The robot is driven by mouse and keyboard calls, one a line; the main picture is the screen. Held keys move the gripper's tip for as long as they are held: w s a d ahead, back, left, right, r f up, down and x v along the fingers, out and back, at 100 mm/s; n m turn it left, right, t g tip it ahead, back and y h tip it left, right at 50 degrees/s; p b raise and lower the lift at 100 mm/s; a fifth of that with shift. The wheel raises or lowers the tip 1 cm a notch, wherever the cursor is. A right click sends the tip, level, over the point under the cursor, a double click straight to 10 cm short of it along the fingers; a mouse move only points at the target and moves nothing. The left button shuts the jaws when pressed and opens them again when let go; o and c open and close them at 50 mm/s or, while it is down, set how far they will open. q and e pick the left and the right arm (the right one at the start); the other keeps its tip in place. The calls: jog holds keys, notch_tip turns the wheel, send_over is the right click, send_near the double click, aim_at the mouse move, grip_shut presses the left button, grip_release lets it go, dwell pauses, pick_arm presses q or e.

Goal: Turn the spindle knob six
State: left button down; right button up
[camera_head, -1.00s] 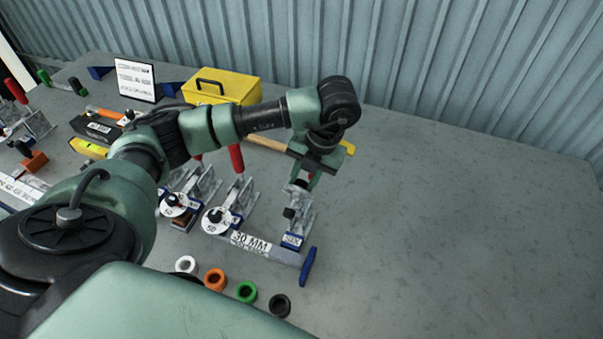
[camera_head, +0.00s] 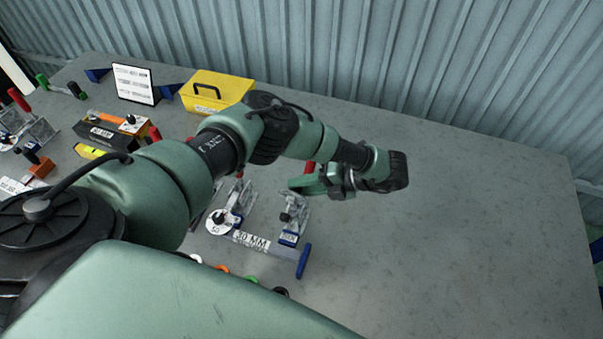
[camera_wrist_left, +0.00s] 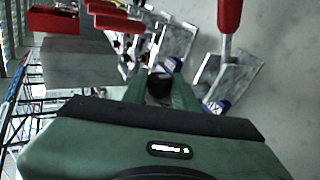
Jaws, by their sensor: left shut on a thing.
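A toggle clamp (camera_head: 296,209) with a grey metal body stands at the right end of the rail marked 30 MM. Its blue block (camera_head: 289,239) bears a label that looks like SIX, and a black spindle knob (camera_head: 286,217) shows on its near side. My left gripper (camera_head: 303,184) lies level just behind and above this clamp, pointing left. In the left wrist view a black knob-like thing (camera_wrist_left: 160,84) sits between its fingers; the gripper is shut on it. Which knob it is, I cannot tell. My right gripper is not in view.
A neighbouring clamp with a round white dial (camera_head: 219,221) stands to the left. The rail (camera_head: 250,241) has a blue end piece (camera_head: 304,261). A red handle (camera_wrist_left: 229,15) rises close to the gripper. A yellow box (camera_head: 226,90) stands behind. The table's right side is clear.

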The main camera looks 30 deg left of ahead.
pick_arm(q)
jog(key=shift+g+y, duration=0.3)
dwell(0.4)
jog(key=c, duration=1.1)
grip_release()
jog(key=b+v, duration=0.1)
jog(key=v, duration=0.6)
jog(key=shift+d+b, duration=0.35)
jog(key=shift+r, duration=0.1)
